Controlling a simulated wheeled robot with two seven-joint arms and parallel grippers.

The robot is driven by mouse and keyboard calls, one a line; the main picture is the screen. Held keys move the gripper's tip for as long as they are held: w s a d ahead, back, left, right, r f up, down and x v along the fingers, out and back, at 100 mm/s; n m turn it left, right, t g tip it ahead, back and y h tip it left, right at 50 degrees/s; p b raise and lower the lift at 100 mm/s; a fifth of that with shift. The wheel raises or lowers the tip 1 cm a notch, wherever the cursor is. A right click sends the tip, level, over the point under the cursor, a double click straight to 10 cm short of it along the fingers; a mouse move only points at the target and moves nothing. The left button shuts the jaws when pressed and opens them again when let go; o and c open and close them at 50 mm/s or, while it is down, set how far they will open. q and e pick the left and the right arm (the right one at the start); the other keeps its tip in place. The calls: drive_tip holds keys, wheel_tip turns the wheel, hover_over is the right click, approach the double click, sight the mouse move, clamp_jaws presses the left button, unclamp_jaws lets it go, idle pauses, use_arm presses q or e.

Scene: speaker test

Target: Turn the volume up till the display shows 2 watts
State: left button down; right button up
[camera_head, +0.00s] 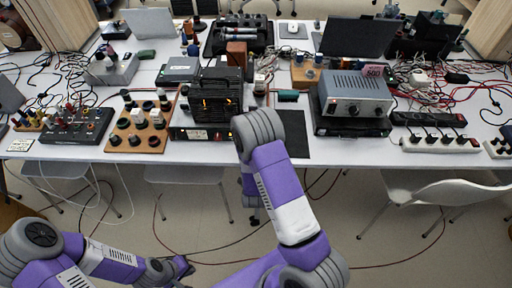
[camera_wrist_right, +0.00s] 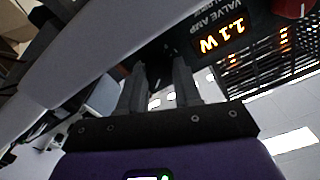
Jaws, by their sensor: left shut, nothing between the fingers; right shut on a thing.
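The valve amp (camera_head: 205,134) stands at the table's front edge, left of my right arm. It has a black slotted cage with orange glow inside. In the right wrist view its lit display (camera_wrist_right: 220,38) reads 1.1 W, tilted, beside the words VALVE AMP. My right gripper (camera_wrist_right: 161,80) reaches the dark front panel with its fingers shut on the volume knob, which is mostly hidden in shadow between the fingertips. In the head view my right arm hides this gripper and the amp's right end. My left gripper (camera_head: 184,267) is shut and empty, low in front of the table.
A wooden board with dark knobs (camera_head: 138,125) lies left of the amp. A grey instrument (camera_head: 355,94) on a black box stands to the right. A black mat (camera_head: 293,134) lies between. Power strips (camera_head: 432,143) and cables fill the right side. Chairs stand below the table.

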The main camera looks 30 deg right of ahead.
drive_tip(key=shift+m+b, duration=0.55)
drive_tip(key=shift+m, duration=0.25)
drive_tip(key=o, duration=1.1)
drive_tip(key=shift+c, duration=0.2)
drive_tip(key=shift+s+a, duration=0.1)
drive_tip(key=v, duration=0.7)
drive_tip(key=shift+s+a, duration=0.1)
drive_tip(key=shift+s, duration=0.1)
